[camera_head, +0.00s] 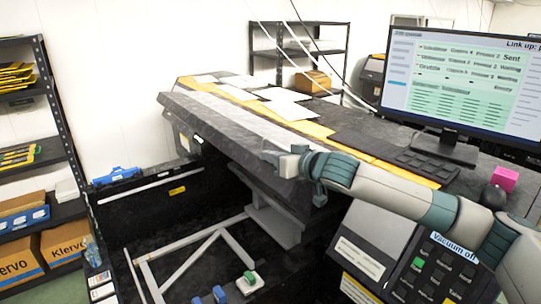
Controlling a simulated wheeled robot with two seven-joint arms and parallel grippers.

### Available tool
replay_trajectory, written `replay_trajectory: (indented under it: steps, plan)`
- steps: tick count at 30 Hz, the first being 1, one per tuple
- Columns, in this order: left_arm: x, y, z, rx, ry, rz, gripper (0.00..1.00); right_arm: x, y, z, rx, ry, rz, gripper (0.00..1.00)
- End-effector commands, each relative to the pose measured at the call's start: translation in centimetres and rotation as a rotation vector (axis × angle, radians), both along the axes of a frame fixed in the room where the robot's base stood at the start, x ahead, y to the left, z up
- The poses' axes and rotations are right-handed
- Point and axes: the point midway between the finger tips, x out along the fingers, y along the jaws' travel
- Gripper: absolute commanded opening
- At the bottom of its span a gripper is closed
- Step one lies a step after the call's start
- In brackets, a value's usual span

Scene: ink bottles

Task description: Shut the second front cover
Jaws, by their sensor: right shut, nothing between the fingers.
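A large dark printer-like machine fills the middle. A long grey panel (222,127), which looks like a front cover, runs along its front upper edge and stands raised over a dark opening. My right gripper (277,160) is shut and empty at the right part of this panel's front edge. It overlaps the edge in the picture; I cannot tell whether it touches. My right arm comes in from the right and hides part of the machine's front. Which cover is the second one is not marked. My left gripper is out of view.
A monitor (462,85), a keyboard (427,166) and a pink block (504,179) are on the machine's right top. A control panel (440,268) is below my right arm. Blue and green items (249,281) lie low in front. Shelves with boxes (75,241) stand left.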

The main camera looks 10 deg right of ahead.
Motion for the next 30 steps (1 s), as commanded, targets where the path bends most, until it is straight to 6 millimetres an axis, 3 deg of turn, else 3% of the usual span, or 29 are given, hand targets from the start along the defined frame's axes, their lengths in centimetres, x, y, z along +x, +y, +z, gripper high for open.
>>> replay_trajectory:
  steps: [8,17,24,30]
  plan:
    - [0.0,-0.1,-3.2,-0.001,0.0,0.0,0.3,-0.5,0.8,-5.3,-0.111,-0.059,0.002,0.0]
    - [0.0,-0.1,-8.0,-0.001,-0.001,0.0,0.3,-0.5,0.7,-13.9,-0.329,-0.181,0.0,0.0]
    - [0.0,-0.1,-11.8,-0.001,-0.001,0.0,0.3,0.5,-0.9,-20.8,-0.524,-0.296,0.0,0.0]
    - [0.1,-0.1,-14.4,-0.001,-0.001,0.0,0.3,1.7,-3.0,-25.3,-0.667,-0.379,-0.002,0.0]
